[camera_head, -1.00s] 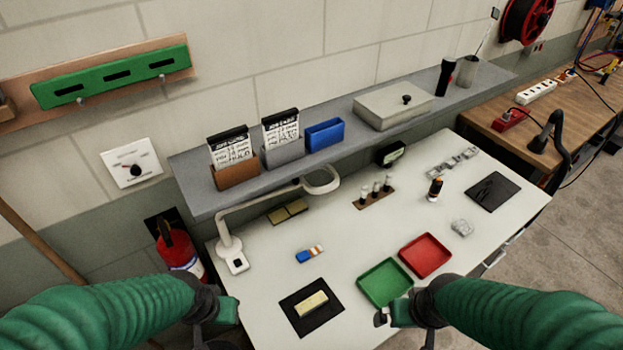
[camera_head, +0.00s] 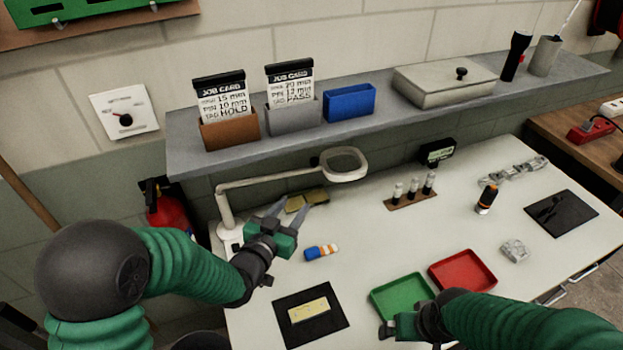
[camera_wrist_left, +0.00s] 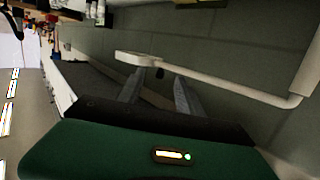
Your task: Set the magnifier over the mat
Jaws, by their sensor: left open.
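The white magnifier (camera_head: 344,164) has a ring head on a jointed arm, rising from a base at the left of the table. Its head hangs near the shelf's front edge, behind and to the right of the black mat (camera_head: 335,328). A pale yellow plate (camera_head: 309,310) lies on the mat. My left gripper (camera_head: 298,204) is open and empty, below the magnifier arm in the head view. In the left wrist view the magnifier head (camera_wrist_left: 135,58) shows just beyond the open fingertips (camera_wrist_left: 157,80). My right gripper (camera_head: 388,330) is by the green tray; its jaws are unclear.
Green (camera_head: 402,296) and red (camera_head: 463,270) trays are to the right. The shelf (camera_head: 240,158) overhangs the table's back. Gold blocks (camera_head: 310,197) lie behind the left gripper.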

